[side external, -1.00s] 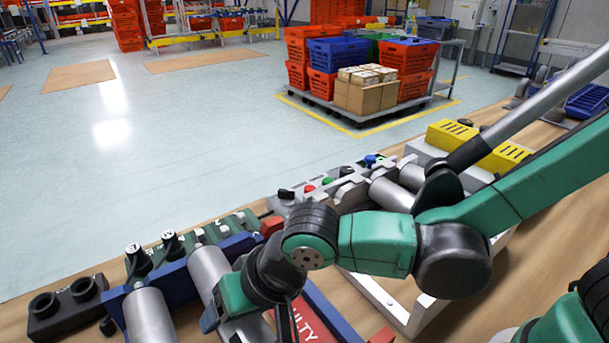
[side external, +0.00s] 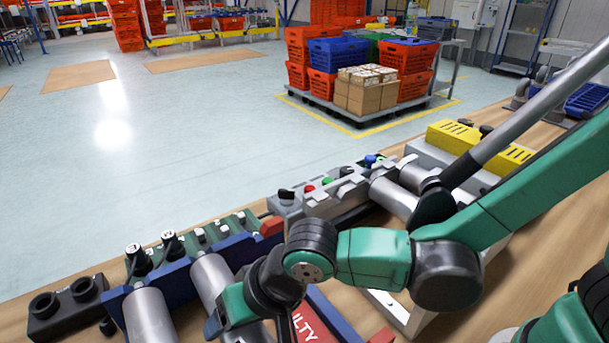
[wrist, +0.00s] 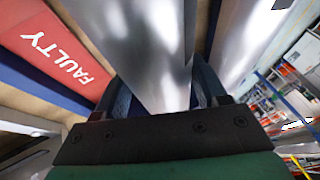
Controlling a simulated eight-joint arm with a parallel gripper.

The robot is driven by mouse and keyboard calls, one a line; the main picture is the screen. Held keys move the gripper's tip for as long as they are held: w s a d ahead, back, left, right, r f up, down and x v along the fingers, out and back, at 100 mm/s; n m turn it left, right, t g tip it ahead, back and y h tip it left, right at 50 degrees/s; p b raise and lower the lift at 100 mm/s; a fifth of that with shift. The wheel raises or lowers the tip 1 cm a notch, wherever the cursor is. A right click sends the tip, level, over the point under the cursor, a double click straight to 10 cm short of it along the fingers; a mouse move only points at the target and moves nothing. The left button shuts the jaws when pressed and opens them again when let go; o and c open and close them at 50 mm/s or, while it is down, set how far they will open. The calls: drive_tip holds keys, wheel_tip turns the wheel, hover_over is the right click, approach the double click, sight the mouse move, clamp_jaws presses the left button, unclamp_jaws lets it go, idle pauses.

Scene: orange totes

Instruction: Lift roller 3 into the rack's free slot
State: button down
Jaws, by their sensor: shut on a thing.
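My gripper (wrist: 165,95) is shut on a grey metal roller (wrist: 150,50), which fills the space between its fingers in the wrist view. In the side view the same roller (side external: 212,278) is at the blue rack (side external: 178,284), its lower part hidden by my gripper. Whether it touches the rack is unclear, and I cannot read a roller number. A second roller (side external: 150,318) lies to its left, apart from it. A grey notched holder (side external: 335,195) stands farther back, with more rollers (side external: 393,196) to its right, partly hidden by my arm.
A red FAULTY panel (side external: 308,322) lies right of the held roller. A black two-hole block (side external: 65,308) is at the left. Yellow blocks (side external: 455,136) stand at the bench's far right. A cart with crates (side external: 330,54) is on the floor beyond.

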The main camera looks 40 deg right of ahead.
drive_tip(key=shift+f, duration=0.25)
unclamp_jaws()
drive_tip(key=shift+v, duration=2.85)
drive_tip(key=d+r+t+h, duration=0.1)
drive_tip(key=d+h, duration=0.1)
drive_tip(key=d, duration=0.9)
drive_tip(key=w+d+r+t+h, duration=0.1)
drive_tip(key=d+r+h, duration=0.1)
drive_tip(key=d, duration=1)
drive_tip(key=shift+w+n+t, duration=0.3)
drive_tip(key=shift+w+n, duration=0.05)
drive_tip(key=shift+n, duration=0.05)
